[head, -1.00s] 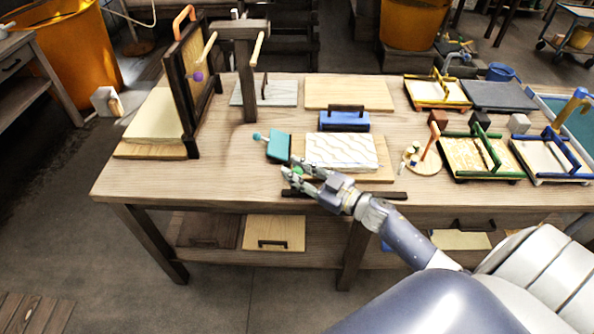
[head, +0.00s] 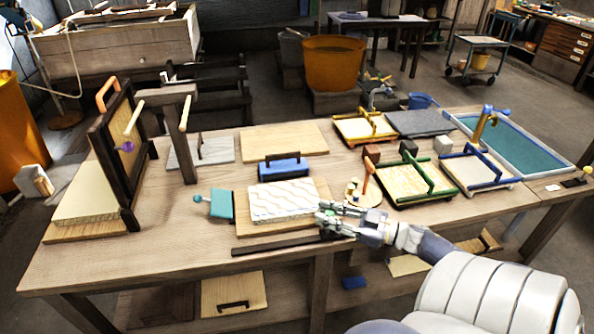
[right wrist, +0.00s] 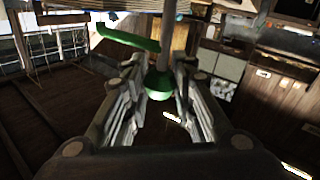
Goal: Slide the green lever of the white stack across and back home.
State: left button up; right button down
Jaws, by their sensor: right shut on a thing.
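The white stack (head: 285,200) has wavy lines on its top and lies on a wooden board (head: 240,225) on the bench. A dark rail (head: 270,245) runs along the bench in front of it. My right gripper (head: 325,216) is at the stack's right front corner, near the rail's right end. In the right wrist view, the green lever's round knob (right wrist: 160,84) sits between the fingers, which are shut on it. A grey rod rises behind the knob. The fingers mostly hide the lever in the head view. My left gripper is not in view.
A teal block (head: 221,204) stands left of the stack, and a blue block (head: 283,168) behind it. A round wooden disc (head: 372,195) with small items and a green-framed mould (head: 425,193) lie to the right. The bench's front left is clear.

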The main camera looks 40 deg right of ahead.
jog(key=shift+s+d+b, duration=0.1)
jog(key=shift+s+d, duration=0.35)
jog(key=shift+d, duration=0.35)
jog(key=shift+s+d+b, duration=0.1)
jog(key=shift+s+d, duration=0.4)
jog(key=shift+d, duration=0.3)
jog(key=shift+s+d+b, duration=0.1)
jog(key=shift+s+d, duration=0.35)
jog(key=shift+d, duration=0.35)
jog(key=c, duration=1.3)
grip_release()
jog(key=shift+s+d, duration=0.2)
jog(key=shift+s, duration=0.2)
jog(key=v, duration=1.1)
jog(key=shift+s+d, duration=0.2)
jog(key=shift+s, duration=0.05)
